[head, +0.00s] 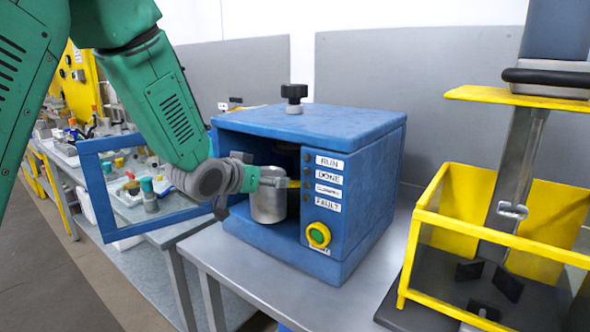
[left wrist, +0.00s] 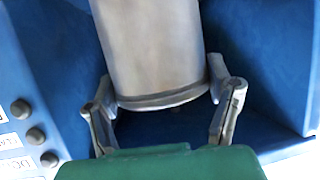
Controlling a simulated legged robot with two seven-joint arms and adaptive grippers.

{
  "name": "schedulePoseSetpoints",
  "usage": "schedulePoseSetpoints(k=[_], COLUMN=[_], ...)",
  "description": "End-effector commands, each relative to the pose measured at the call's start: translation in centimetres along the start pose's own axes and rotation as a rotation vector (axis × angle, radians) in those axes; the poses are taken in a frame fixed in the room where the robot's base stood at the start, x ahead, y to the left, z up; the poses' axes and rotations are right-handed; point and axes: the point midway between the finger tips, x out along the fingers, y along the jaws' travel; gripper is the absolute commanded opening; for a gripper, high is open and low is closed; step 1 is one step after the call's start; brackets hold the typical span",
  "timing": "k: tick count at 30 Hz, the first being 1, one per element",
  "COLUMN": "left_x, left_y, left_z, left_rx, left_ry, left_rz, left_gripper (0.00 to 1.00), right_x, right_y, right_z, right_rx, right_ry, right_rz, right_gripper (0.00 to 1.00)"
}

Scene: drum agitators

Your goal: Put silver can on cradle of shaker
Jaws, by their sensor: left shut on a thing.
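The silver can (head: 268,207) is upright, partly inside the open front of the blue shaker (head: 365,205). My left gripper (head: 277,183) reaches in from the left and is shut on the can near its top. In the left wrist view, the two fingers (left wrist: 165,108) sit on either side of the can (left wrist: 155,45) near its rim. The cradle is hard to make out in the dark interior behind the can. I cannot tell whether the can touches it. My right gripper is not in view.
The shaker's framed door (head: 88,188) stands open to the left, close to my arm. Labelled buttons and a green knob (head: 318,235) line the right front. A black knob (head: 294,97) tops the shaker. A yellow-guarded machine (head: 425,255) stands at the right on the grey table (head: 375,285).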

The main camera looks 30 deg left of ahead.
Motion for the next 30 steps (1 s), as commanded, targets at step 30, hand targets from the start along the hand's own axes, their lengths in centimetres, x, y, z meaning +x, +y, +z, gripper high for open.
schedulePoseSetpoints(k=[30], left_x=[11.6], left_y=[-0.1], left_z=[-4.7], left_rx=[0.000], left_ry=[0.002], left_rz=[-0.001], left_gripper=[0.21], right_x=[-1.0], right_y=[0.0], right_z=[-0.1], right_rx=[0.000], right_ry=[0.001], right_rz=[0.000], right_gripper=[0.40])
